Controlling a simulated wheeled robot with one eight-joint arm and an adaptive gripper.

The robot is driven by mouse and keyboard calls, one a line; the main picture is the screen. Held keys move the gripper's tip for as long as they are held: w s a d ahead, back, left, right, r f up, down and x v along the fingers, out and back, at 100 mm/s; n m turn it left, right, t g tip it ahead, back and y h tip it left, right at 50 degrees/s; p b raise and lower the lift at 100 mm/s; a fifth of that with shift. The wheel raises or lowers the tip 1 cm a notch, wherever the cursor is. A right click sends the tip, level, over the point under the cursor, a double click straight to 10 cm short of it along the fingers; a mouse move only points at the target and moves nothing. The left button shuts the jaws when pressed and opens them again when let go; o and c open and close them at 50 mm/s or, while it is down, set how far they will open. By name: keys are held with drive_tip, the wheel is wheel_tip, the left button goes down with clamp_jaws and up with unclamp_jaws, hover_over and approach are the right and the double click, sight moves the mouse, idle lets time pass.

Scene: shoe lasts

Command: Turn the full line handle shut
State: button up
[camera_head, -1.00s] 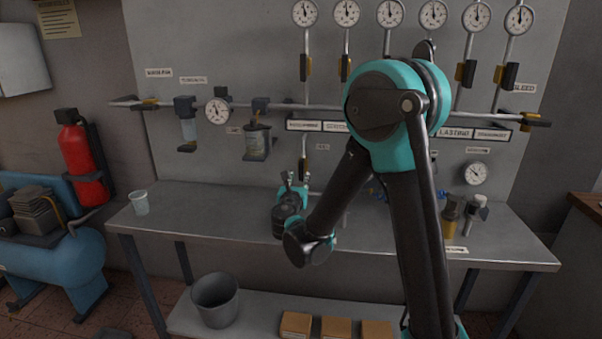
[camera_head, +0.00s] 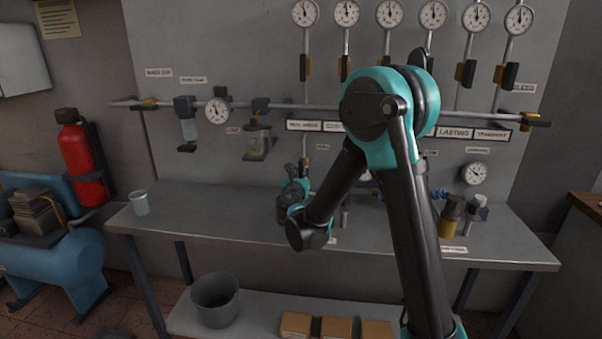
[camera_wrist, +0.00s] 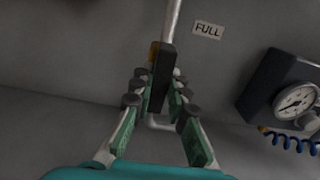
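The full line handle (camera_wrist: 160,80) is a black lever on a yellow valve body, at the lower end of a pale pipe in the wrist view. It runs roughly in line with the pipe. A "FULL" label (camera_wrist: 207,30) is on the wall to its right. My gripper (camera_wrist: 159,92) is open, with one green-padded finger on each side of the lever. I cannot tell whether either finger touches it. In the head view my gripper (camera_head: 299,188) is below the pipe, partly hidden by my wrist, and the lever is hard to make out.
A dark boxed gauge (camera_wrist: 290,95) with a blue coiled hose is to the right in the wrist view. In the head view, the bench (camera_head: 225,208) lies below, with a cup (camera_head: 140,203) at left and a brown-topped bottle (camera_head: 450,218) at right. Several valves line the panel above.

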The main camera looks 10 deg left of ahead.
drive_tip(key=shift+m, duration=0.4)
clamp_jaws()
drive_tip(key=m, duration=0.3)
drive_tip(key=shift+m, duration=0.3)
drive_tip(key=m, duration=0.4)
drive_tip(key=shift+m, duration=0.3)
drive_tip(key=m, duration=0.4)
drive_tip(key=shift+m, duration=2.5)
drive_tip(key=o, duration=0.8)
unclamp_jaws()
